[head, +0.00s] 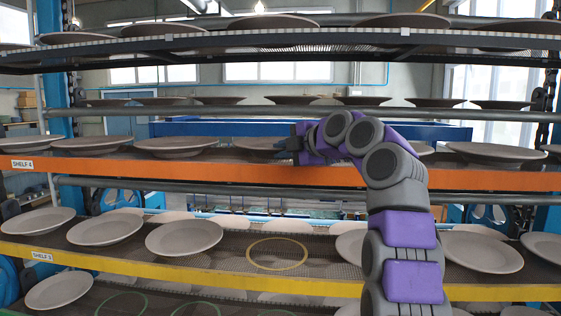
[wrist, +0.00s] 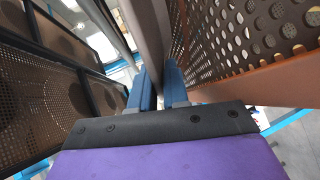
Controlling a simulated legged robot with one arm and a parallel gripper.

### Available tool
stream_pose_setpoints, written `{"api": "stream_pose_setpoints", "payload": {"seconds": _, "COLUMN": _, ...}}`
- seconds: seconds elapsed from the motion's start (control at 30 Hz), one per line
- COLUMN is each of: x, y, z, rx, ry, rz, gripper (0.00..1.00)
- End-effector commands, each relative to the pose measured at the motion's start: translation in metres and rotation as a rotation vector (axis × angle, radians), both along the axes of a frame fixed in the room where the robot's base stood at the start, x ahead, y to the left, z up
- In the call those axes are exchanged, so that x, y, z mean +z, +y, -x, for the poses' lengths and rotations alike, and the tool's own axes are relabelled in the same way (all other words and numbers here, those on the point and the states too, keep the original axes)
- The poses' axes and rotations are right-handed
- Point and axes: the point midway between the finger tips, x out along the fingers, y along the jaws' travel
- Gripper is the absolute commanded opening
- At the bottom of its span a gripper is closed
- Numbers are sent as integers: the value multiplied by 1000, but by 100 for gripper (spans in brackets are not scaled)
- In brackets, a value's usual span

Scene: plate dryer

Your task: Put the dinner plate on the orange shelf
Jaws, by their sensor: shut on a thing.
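The orange shelf (head: 200,170) runs across the middle of the head view; its front edge and perforated surface also show at right in the wrist view (wrist: 230,85). My gripper (head: 288,146) is at this shelf, just above its front rail. The dinner plate (head: 258,143) is a grey plate at the left of my gripper, low over the shelf surface, partly hidden by the gripper. In the wrist view, the blue fingers (wrist: 160,88) are shut on the plate (wrist: 150,38), seen nearly edge-on. I cannot tell whether the plate touches the shelf.
Other plates stand on the orange shelf left (head: 176,145) and right (head: 486,152). The yellow shelf (head: 200,275) below holds several plates and a bare yellow ring mark (head: 278,254). A dark shelf (head: 300,40) with plates hangs above. Horizontal bars run between the levels.

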Motion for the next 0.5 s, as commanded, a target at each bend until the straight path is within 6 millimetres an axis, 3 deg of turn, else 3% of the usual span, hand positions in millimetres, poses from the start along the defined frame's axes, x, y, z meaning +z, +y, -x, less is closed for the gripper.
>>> {"api": "stream_pose_setpoints", "payload": {"seconds": 0.43, "x": -4, "y": 11, "z": 1, "rx": 0, "ry": -9, "rz": 5, "gripper": 0}}
{"api": "stream_pose_setpoints", "payload": {"seconds": 0.47, "x": -4, "y": 11, "z": 1, "rx": -1, "ry": -6, "rz": 6, "gripper": 17}}
{"api": "stream_pose_setpoints", "payload": {"seconds": 0.5, "x": -4, "y": 10, "z": 1, "rx": 0, "ry": -6, "rz": 5, "gripper": 21}}
